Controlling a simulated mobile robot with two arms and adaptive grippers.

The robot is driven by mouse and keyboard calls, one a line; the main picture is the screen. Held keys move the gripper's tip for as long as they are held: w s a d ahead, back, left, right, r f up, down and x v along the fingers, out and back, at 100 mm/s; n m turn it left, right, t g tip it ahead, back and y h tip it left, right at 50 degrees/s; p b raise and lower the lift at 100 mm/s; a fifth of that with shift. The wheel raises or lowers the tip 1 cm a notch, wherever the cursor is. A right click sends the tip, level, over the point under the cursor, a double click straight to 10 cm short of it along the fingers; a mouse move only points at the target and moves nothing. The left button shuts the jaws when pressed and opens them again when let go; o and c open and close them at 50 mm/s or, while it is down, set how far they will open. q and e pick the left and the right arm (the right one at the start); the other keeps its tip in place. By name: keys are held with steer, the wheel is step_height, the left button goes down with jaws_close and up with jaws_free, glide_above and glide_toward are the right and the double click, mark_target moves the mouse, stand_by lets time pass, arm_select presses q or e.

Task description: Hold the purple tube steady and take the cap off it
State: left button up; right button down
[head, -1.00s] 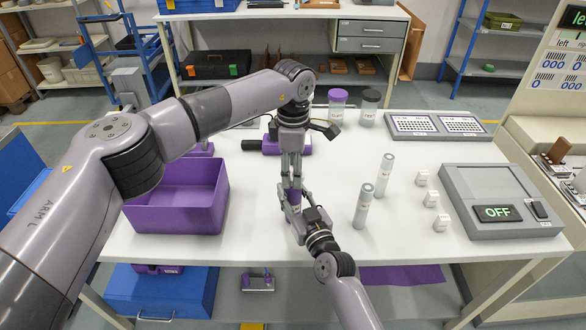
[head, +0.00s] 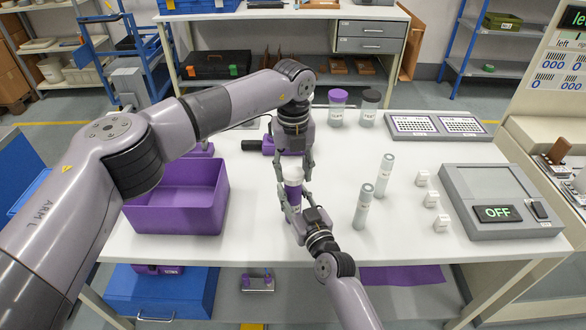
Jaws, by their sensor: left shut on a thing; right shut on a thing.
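The purple tube (head: 292,192) stands roughly upright above the white table, with a white cap (head: 294,172) at its top. My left gripper (head: 294,177) reaches down from above and is shut on the cap, one finger on each side. My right gripper (head: 292,208) comes from the front and is shut on the tube's lower body, hiding part of it. I cannot tell whether there is a gap between cap and tube.
A purple bin (head: 172,220) stands to the left. Two clear tubes (head: 363,206) and several small white blocks (head: 431,199) stand to the right, beside a grey device (head: 500,202) reading OFF. Purple-lidded (head: 338,107) and dark-lidded (head: 369,107) jars stand behind.

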mark_target(293, 172)
arm_select(q)
steer(key=n, duration=0.5)
steer(key=shift+n, duration=0.3)
steer(key=n, duration=0.5)
steer(key=shift+w+r, duration=0.1)
steer(key=shift+r, duration=0.1)
steer(key=shift+r, duration=0.95)
steer(key=shift+r, duration=2.05)
arm_select(e)
steer(key=c, duration=1)
jaws_free()
